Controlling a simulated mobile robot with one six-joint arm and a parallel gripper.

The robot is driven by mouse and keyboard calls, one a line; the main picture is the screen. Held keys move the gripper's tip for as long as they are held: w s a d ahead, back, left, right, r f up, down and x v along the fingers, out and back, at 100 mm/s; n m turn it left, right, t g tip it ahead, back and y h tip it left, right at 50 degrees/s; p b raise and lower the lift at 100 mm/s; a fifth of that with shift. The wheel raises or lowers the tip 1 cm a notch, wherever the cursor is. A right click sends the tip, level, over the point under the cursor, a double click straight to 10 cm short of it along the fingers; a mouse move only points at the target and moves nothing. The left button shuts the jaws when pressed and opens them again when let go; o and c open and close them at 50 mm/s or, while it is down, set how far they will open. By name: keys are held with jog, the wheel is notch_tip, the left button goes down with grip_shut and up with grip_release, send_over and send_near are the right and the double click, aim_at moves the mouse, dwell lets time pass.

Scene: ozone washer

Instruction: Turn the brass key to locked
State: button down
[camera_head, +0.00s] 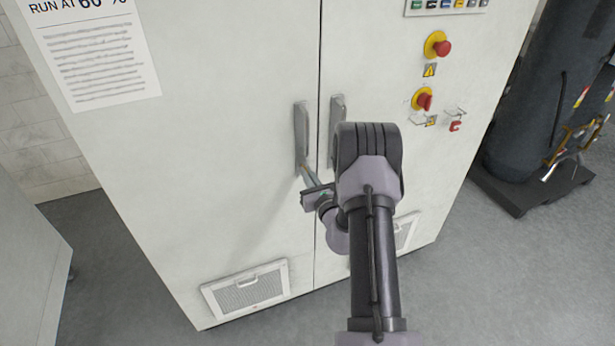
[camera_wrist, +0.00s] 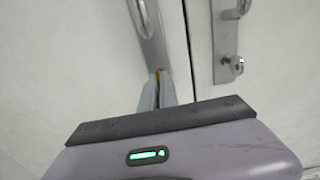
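A white cabinet with two doors (camera_head: 230,120) fills the head view. The left handle plate (camera_head: 301,135) is upright near the door seam, and its lower end also shows in the wrist view (camera_wrist: 152,48). My gripper (camera_head: 305,170) is at the bottom of this plate. In the wrist view its two grey fingers (camera_wrist: 158,80) are close together. A small brass-coloured sliver, seemingly the brass key (camera_wrist: 159,74), shows between the fingertips, which look shut on it. The fingers hide most of the key and its lock, so its angle cannot be read.
The right handle plate (camera_head: 337,120) has a bare silver lock cylinder (camera_wrist: 236,65). Red knobs on yellow plates (camera_head: 438,45) and a red padlock-like tag (camera_head: 455,126) are on the right door. A dark cylinder (camera_head: 550,90) stands at right. Floor in front is clear.

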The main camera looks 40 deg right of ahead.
dwell(0.5)
jog(key=c, duration=1.6)
grip_release()
jog(key=v, duration=1.7)
jog(key=shift+s+r+b, duration=0.1)
jog(key=shift+s+b, duration=0.15)
jog(key=shift+b, duration=0.15)
